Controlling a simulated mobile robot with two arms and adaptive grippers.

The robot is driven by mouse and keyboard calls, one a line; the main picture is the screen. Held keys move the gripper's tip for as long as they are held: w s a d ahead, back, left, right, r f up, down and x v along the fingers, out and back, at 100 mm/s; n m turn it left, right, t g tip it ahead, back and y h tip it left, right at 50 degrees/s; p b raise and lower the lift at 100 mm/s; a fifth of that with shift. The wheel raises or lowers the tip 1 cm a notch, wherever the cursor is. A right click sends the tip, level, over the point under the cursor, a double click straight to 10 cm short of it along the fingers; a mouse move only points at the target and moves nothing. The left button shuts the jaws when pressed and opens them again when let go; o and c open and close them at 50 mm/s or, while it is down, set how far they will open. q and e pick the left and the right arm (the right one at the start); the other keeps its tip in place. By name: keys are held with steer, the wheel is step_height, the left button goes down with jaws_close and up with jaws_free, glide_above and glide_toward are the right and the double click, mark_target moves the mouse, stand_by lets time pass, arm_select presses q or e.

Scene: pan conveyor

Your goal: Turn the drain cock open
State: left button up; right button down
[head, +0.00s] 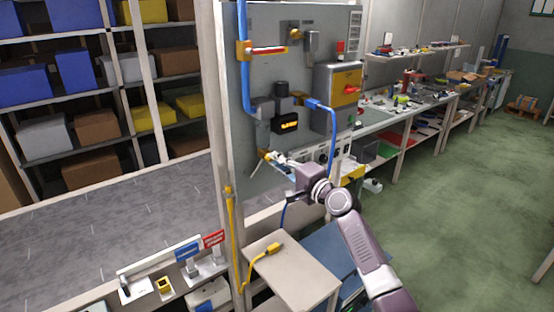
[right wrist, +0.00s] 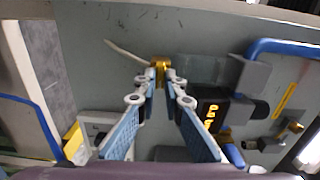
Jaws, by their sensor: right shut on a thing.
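The small brass drain cock (right wrist: 160,65) sits low on the grey panel in the right wrist view, with a thin pale rod or tube running from it to the upper left. My right gripper (right wrist: 161,80) reaches it from the front, and its blue-padded fingers are shut on it. In the head view, a bit of the cock (head: 263,153) shows at the tips of my right gripper (head: 271,157), low on the panel. The fingertips partly hide the cock, so its handle angle is hard to tell. My left gripper is not in view.
The panel (head: 345,30) carries a red-handled valve (head: 268,50), blue pipe (head: 244,70), a lit display (head: 287,124) and a yellow switch box (head: 347,90). A small table (head: 290,265) with a yellow plug (head: 274,248) stands below. Green floor is open at right.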

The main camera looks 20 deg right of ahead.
steer(key=shift+m, duration=0.3)
steer(key=c, duration=2)
jaws_free()
steer(key=shift+c, duration=0.2)
steer(key=v, duration=1.2)
